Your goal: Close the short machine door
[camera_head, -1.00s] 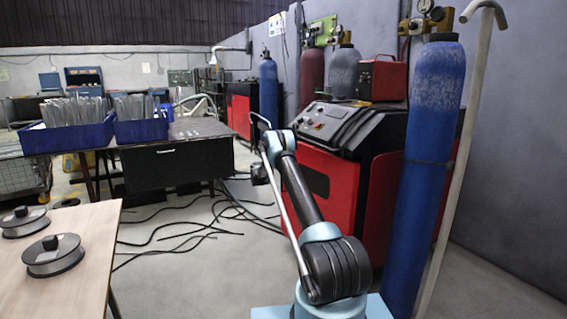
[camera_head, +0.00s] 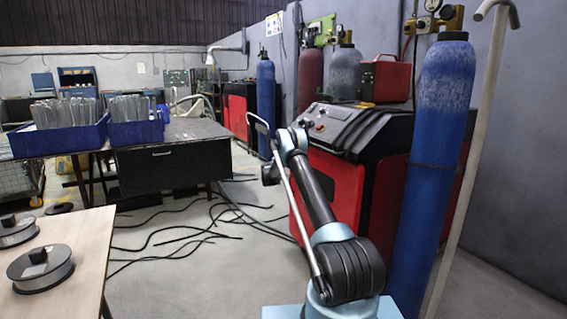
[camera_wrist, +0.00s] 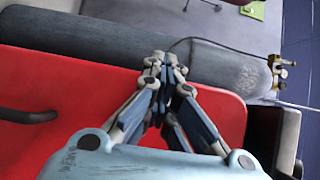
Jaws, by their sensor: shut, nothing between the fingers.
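In the wrist view a broad red panel (camera_wrist: 60,80), which looks like the machine door, fills the middle, with a black handle (camera_wrist: 28,115) at its left. How far it stands open cannot be told. My gripper (camera_wrist: 163,68) is shut and empty in front of the red panel, its tips near the panel's upper edge; contact cannot be told. In the head view my arm reaches up before the near red and black machine (camera_head: 338,180) and a red machine (camera_head: 237,108) stands farther back. My gripper's fingers cannot be made out there.
A blue cylinder (camera_head: 432,160) and a pale pole (camera_head: 470,160) stand at right. A grey cylinder (camera_wrist: 225,68) lies behind the panel in the wrist view. Black cables (camera_head: 190,235) cross the floor. A wooden table (camera_head: 85,235) with spools is at left.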

